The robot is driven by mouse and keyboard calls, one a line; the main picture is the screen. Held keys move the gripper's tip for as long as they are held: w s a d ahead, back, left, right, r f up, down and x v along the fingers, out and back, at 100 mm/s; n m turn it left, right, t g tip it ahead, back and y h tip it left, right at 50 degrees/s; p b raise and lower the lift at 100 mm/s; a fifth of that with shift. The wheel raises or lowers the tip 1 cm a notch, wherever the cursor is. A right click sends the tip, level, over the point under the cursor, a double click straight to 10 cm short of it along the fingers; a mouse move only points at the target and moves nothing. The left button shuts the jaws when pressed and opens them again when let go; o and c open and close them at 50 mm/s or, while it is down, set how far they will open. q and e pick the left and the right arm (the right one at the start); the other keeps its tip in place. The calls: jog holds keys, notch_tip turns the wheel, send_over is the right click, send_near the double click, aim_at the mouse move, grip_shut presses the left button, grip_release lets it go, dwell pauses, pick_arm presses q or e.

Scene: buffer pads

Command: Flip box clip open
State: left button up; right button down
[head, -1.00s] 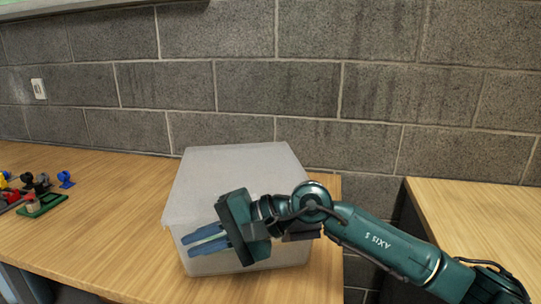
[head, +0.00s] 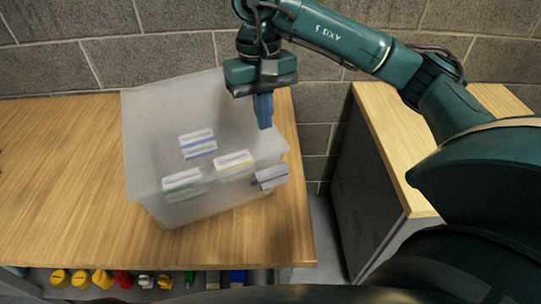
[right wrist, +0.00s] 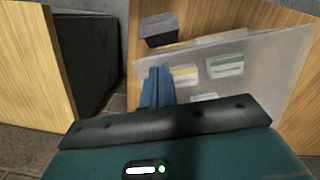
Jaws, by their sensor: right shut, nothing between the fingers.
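The translucent white box (head: 150,120) stands on the wooden table, with small striped packs (head: 198,143) showing through it. A grey flap-like piece (head: 271,176), perhaps the clip, sticks out at the box's right edge; it also shows in the right wrist view (right wrist: 158,30). I cannot tell how it joins the box. My right gripper (head: 264,112) points down at the box's far right edge, its blue fingers shut and empty, apart from the grey piece. The fingers (right wrist: 157,88) also show beside the box in the right wrist view. My left gripper is out of view.
A second wooden-topped cabinet (head: 380,140) stands to the right, across a gap. Several small coloured items (head: 100,279) sit on a shelf below the table's front edge. A block wall (head: 70,60) closes off the back. The table left of the box is clear.

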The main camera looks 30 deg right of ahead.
aim_at(270, 182)
jog(key=s+f, duration=0.1)
jog(key=f, duration=0.1)
jog(key=s+f+p, duration=0.1)
jog(key=f, duration=0.1)
jog(key=s+f, duration=0.1)
jog(key=f, duration=0.2)
jog(key=shift+s+a+f, duration=0.1)
jog(key=shift+a, duration=0.15)
jog(key=shift+s+f, duration=0.15)
jog(key=shift+s, duration=0.05)
jog(key=shift+s+a+f, duration=0.1)
jog(key=shift+f, duration=0.05)
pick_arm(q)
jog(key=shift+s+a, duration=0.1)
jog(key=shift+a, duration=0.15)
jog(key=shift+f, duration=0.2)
pick_arm(e)
jog(key=shift+f, duration=0.1)
